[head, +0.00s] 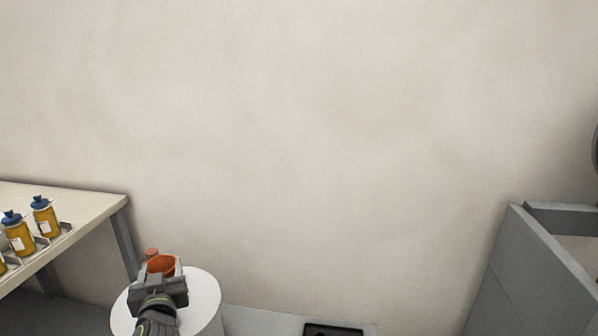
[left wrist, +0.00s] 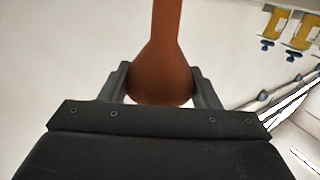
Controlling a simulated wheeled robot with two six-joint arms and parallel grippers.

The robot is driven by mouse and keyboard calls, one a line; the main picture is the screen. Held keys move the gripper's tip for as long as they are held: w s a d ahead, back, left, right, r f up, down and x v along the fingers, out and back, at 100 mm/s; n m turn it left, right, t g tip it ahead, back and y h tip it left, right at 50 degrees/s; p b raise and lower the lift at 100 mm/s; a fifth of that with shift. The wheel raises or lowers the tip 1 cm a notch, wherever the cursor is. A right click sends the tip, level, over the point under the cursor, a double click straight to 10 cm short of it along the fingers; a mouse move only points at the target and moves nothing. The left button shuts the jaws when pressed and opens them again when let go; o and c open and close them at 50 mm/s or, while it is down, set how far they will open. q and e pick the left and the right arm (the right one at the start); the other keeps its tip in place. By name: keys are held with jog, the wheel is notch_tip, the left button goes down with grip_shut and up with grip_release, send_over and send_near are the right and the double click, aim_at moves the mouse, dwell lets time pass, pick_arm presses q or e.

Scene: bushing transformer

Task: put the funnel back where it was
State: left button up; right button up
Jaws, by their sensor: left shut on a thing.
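The orange-brown funnel (head: 161,264) is in my left gripper (head: 160,280), low in the head view. In the left wrist view the funnel (left wrist: 166,62) sits between both fingers of the left gripper (left wrist: 162,88), its wide part gripped and its narrow stem toward the top of the picture. In the head view the gripper and funnel appear in front of or over a white round-topped thing (head: 205,298); I cannot tell whether they touch it. My right gripper is not in view.
A table (head: 90,205) at the left holds several yellow bottles with blue caps (head: 45,216). A black tray-like thing (head: 333,330) lies at the bottom edge. A grey walled box or bench (head: 530,265) stands at the right. A bare wall fills the back.

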pick_arm(q)
jog(key=s+d+r+m+h, duration=0.2)
jog(key=s+d+r+h, duration=0.1)
jog(key=d, duration=0.4)
jog(key=s+d+r+m+t+h, duration=0.1)
jog(key=s+d+r+m+h, duration=0.1)
jog(key=s+d+r+h, duration=0.2)
jog(key=s+d+r, duration=0.1)
jog(key=d+r, duration=0.2)
jog(key=d, duration=0.1)
jog(key=shift+s+d+r+m+t, duration=0.25)
jog(key=shift+s+r+m+t, duration=0.05)
jog(key=shift+s+m, duration=0.1)
